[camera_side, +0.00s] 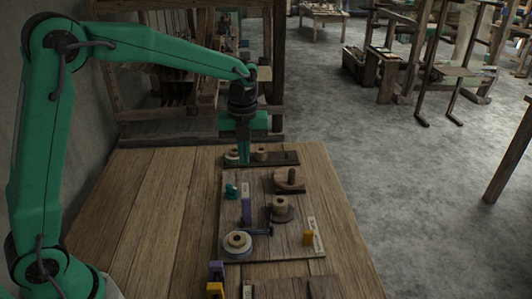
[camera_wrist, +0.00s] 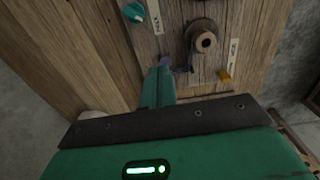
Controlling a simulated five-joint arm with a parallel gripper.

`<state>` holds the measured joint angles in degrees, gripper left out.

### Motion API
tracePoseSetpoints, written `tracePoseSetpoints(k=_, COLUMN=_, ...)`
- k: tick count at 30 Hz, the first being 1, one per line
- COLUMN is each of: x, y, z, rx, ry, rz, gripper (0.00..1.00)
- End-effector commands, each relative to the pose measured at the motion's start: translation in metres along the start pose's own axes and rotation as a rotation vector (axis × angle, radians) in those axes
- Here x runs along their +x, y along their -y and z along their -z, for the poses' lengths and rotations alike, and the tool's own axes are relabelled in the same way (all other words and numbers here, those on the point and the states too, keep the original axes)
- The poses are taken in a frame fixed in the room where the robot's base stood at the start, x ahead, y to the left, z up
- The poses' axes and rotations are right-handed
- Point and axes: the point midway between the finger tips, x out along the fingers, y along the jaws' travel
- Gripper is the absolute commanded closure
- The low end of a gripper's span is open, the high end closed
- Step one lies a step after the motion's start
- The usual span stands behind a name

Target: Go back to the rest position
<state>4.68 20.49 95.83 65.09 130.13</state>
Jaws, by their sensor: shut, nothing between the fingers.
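My gripper (camera_side: 243,157) hangs pointing down over the far end of the wooden table (camera_side: 150,190), beside the dark wooden strip (camera_side: 286,158) with small spools. Its green fingers are together and nothing shows between them. In the wrist view my gripper (camera_wrist: 158,82) also looks shut and empty. Whether the fingertips touch the strip or are above it, I cannot tell from the side view. My arm reaches out from the left, raised high over the table.
A board (camera_side: 290,238) on the table carries a teal knob (camera_side: 231,190), wooden spools, a purple block (camera_side: 246,211) and a yellow block (camera_side: 308,238). Purple and yellow pieces stand at the near edge. A loom frame stands behind. The table's left side is clear.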

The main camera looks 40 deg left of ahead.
Motion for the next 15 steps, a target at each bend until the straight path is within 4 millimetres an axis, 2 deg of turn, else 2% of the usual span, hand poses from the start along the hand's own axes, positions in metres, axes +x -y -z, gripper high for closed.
tracePoseSetpoints(k=8, x=-0.015, y=-0.012, z=0.007, rx=-0.136, ry=0.020, rz=0.027, gripper=1.00)
tracePoseSetpoints(k=15, x=-0.042, y=-0.038, z=0.024, rx=-0.443, ry=0.049, rz=0.092, gripper=1.00)
